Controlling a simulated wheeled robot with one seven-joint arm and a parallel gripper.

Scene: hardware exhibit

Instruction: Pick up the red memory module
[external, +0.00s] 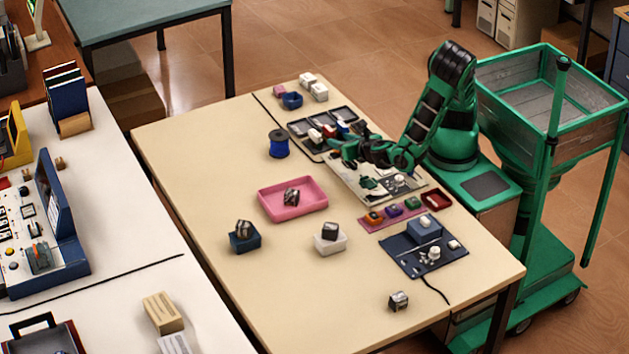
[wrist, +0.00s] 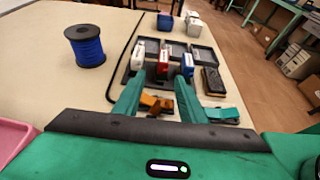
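The red memory module (wrist: 163,62) stands upright in the dark tray (wrist: 176,48), between a white module (wrist: 138,57) and a blue module (wrist: 187,65). In the external view the red module (external: 329,131) is a small red patch near the fingertips. My gripper (wrist: 160,80) is open, its two green fingers pointing toward the tray. The red module appears between the fingertips, a little beyond them, and nothing is held. In the external view my gripper (external: 338,148) is low at the near edge of the tray. The exact gap to the module cannot be told.
A blue spool (external: 278,143) stands left of the tray. A light board (external: 350,180) with orange parts (wrist: 155,104) lies below my gripper. A pink tray (external: 262,208), a dark pad (external: 403,252) and small boxes are nearer.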

